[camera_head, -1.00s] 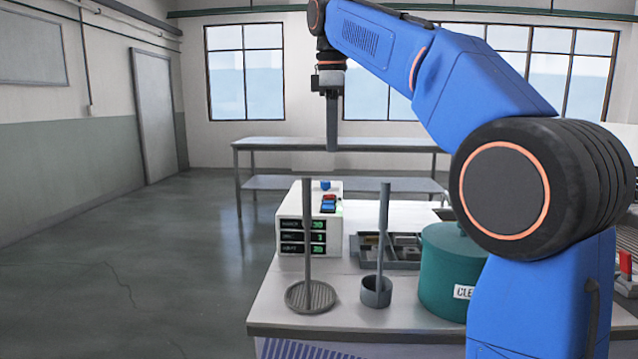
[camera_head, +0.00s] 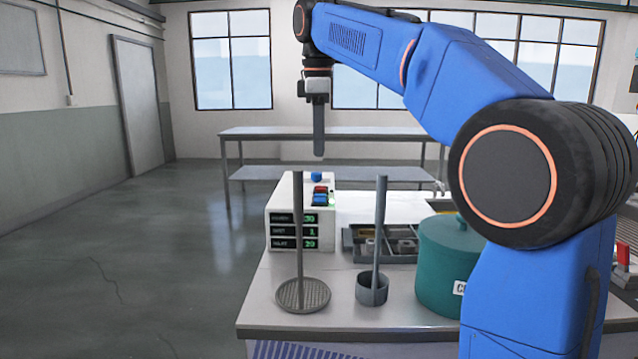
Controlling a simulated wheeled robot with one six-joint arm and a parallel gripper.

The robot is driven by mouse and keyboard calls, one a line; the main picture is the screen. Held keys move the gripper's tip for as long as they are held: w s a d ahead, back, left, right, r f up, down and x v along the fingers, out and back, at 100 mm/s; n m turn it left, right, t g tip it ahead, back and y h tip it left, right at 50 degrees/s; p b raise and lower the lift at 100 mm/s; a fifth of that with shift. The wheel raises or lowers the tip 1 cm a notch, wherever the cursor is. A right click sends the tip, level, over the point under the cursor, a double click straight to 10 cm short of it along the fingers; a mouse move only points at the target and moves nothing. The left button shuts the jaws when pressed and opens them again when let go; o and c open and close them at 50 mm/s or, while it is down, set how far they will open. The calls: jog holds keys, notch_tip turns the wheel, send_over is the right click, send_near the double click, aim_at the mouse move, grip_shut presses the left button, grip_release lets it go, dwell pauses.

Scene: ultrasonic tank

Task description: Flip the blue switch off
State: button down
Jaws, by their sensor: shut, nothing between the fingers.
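The blue switch (camera_head: 320,199) sits on top of the white control box (camera_head: 277,212), beside a red switch (camera_head: 321,190) just behind it. A blue knob (camera_head: 316,176) is farther back on the box. A small green light shows near the switches. My gripper (camera_head: 319,154) hangs pointing down, its fingers shut and empty. In the picture it is just above the blue knob and the switches, apart from them. I cannot tell how far behind or in front of them it is. The box's front has lit green readouts.
A round perforated tray with a tall rod (camera_head: 299,245) stands in front of the box. A small cup with a rod (camera_head: 373,287) is to its right. A compartment tray (camera_head: 362,250) and a green lidded drum (camera_head: 446,268) stand farther right. A grey table (camera_head: 335,132) is behind.

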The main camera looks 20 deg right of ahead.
aim_at(319, 197)
jog(key=f, duration=0.6)
jog(key=w+f, duration=0.1)
jog(key=f, duration=0.3)
jog(key=shift+w+d, duration=0.1)
jog(key=shift+d, duration=0.1)
jog(key=shift+w+f, duration=0.1)
jog(key=shift+f, duration=0.3)
jog(key=shift+s+a, duration=0.1)
jog(key=shift+s, duration=0.35)
jog(key=shift+s+a, duration=0.1)
jog(key=shift+s, duration=0.25)
